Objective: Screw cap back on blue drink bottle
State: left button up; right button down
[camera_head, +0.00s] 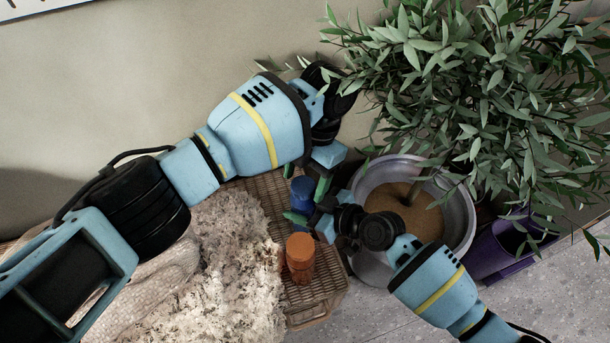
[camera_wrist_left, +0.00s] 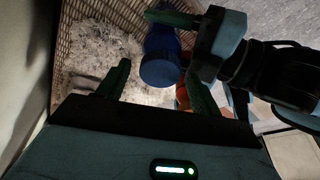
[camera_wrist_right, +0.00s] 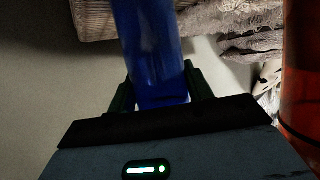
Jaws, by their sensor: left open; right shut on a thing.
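The blue drink bottle (camera_head: 302,190) is at the wicker bench's right end, partly hidden by both grippers. My right gripper (camera_head: 308,214) is shut on it from the side; the right wrist view shows its blue body (camera_wrist_right: 150,50) between the fingers. My left gripper (camera_head: 306,176) is open around or just above the bottle's upper end. In the left wrist view, a round, dark blue end (camera_wrist_left: 160,70) lies between the left fingers, apart from the left one. I cannot tell whether this end is a separate cap or how it is seated.
An orange bottle (camera_head: 300,258) stands close by on the wicker bench (camera_head: 325,284). A shaggy pale throw (camera_head: 225,270) covers the bench to the left. A large grey pot (camera_head: 458,205) with a leafy plant (camera_head: 470,90) crowds the right side, beside a purple container (camera_head: 495,250).

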pick_arm(q)
jog(key=shift+r, duration=2.25)
jog(key=shift+o, duration=0.3)
